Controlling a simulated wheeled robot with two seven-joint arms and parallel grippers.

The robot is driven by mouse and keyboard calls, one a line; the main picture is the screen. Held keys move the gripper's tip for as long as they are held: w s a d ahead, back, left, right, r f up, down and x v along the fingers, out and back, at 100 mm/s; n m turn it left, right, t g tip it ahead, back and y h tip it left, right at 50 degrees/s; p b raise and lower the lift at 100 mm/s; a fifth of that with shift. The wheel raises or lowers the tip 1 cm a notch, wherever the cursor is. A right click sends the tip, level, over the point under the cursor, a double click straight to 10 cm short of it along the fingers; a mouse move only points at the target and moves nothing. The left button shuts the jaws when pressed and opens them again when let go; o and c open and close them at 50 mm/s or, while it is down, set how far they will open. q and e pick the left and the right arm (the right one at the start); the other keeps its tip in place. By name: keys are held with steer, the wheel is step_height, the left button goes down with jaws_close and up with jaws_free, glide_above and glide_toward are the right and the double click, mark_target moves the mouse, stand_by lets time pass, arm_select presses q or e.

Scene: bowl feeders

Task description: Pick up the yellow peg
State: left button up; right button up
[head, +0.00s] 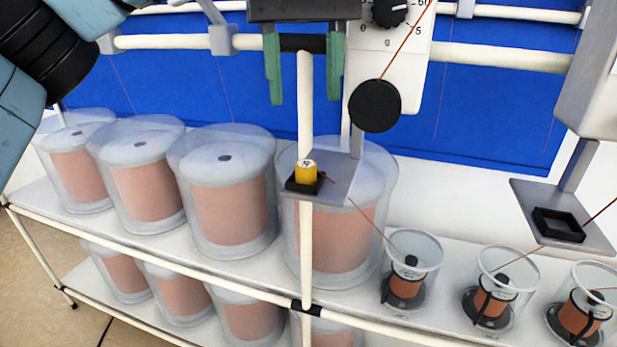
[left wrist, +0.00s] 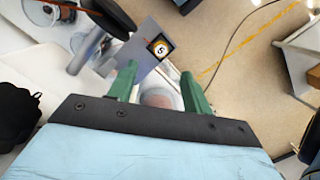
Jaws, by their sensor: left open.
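The yellow peg (head: 306,173) stands upright in a small black square holder (head: 290,186) on a grey plate (head: 345,172), in the middle of the head view. Its numbered top also shows in the left wrist view (left wrist: 159,48). My left gripper (head: 305,101) is open and empty, with its green fingers spread. In the head view it appears above the peg, with a clear gap between. In the left wrist view (left wrist: 160,84) the peg lies beyond the fingertips, near the middle between them. My right gripper is not in view.
A white gauge box (head: 388,55) with a black disc (head: 375,106) is just right of the gripper. A white upright pole (head: 305,130) runs behind it. Large clear tubs (head: 225,190) and small cups (head: 412,262) line the shelf. An empty black holder (head: 558,225) is at right.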

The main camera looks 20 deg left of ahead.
mark_target(306, 164)
arm_select(q)
step_height(306, 164, down, 3)
steer(key=shift+f+b, duration=0.1)
steer(key=shift+b, duration=0.2)
steer(key=shift+s+f, duration=0.25)
steer(key=shift+f, duration=0.55)
steer(key=f, duration=0.3)
steer(key=shift+s+d+f, duration=0.1)
steer(key=shift+s+f, duration=0.1)
steer(key=shift+f, duration=0.35)
steer(key=c, duration=1.1)
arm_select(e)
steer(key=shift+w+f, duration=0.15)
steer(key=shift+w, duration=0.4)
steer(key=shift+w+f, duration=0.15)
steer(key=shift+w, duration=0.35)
arm_select(q)
steer(key=shift+o, duration=0.2)
